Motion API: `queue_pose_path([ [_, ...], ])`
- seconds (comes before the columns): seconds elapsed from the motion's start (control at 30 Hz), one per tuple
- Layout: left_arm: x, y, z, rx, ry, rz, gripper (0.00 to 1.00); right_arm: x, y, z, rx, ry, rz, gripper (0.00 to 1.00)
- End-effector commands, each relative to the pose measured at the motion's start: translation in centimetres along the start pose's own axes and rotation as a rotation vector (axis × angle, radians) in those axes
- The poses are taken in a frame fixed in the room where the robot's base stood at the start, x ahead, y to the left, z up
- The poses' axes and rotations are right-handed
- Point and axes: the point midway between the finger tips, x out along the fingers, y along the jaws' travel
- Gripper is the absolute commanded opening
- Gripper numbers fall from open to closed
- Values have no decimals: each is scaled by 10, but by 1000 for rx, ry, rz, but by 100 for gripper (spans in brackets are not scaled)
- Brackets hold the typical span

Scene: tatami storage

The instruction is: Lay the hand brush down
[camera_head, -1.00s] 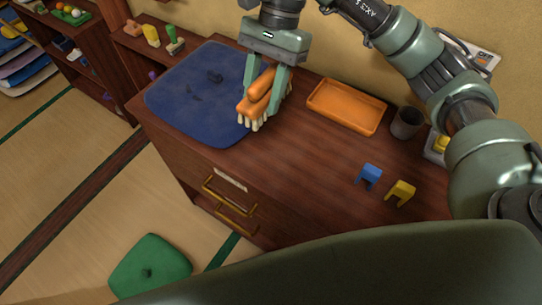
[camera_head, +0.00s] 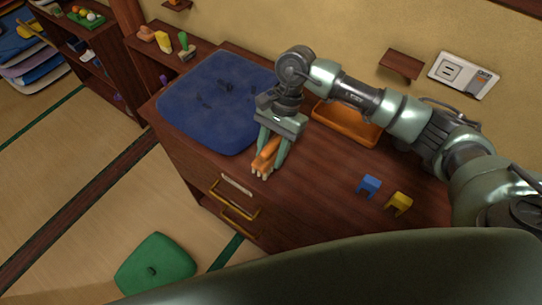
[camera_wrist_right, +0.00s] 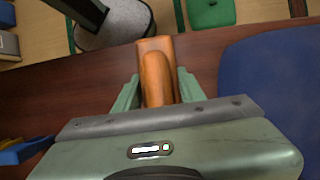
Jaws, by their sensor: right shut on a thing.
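The hand brush (camera_head: 266,157) has an orange body and pale bristles. My right gripper (camera_head: 270,148) is shut on it, near the front edge of the dark wooden cabinet top (camera_head: 323,176), just right of the blue cushion. In the right wrist view the brush (camera_wrist_right: 156,70) sits between the two green fingers (camera_wrist_right: 157,92) with its long side pointing away from the gripper. The bristles point down at the top; whether they touch it I cannot tell. My left gripper is not in view.
A blue cushion (camera_head: 215,105) covers the cabinet's left part. An orange tray (camera_head: 345,124) lies behind my right arm. A blue block (camera_head: 369,185) and a yellow block (camera_head: 398,203) stand at the right. The wood between brush and blocks is clear. A green cushion (camera_head: 155,262) lies on the floor.

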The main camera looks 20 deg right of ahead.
Motion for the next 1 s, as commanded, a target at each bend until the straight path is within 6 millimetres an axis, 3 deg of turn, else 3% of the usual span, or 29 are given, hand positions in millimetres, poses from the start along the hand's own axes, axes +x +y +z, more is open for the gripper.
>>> queue_pose_path([
  [0.23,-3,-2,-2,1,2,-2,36,30,1,-12,2,-2,2,0],
  [0.7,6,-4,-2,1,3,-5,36,36,0,-15,0,0,1,0],
  [0.73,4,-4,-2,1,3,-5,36,34,0,-14,1,0,1,48],
  [0.77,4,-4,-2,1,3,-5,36,34,0,-14,1,0,1,56],
  [0.8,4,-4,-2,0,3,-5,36,34,0,-14,1,0,1,61],
  [1.0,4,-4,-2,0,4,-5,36,34,1,-14,1,0,1,61],
])
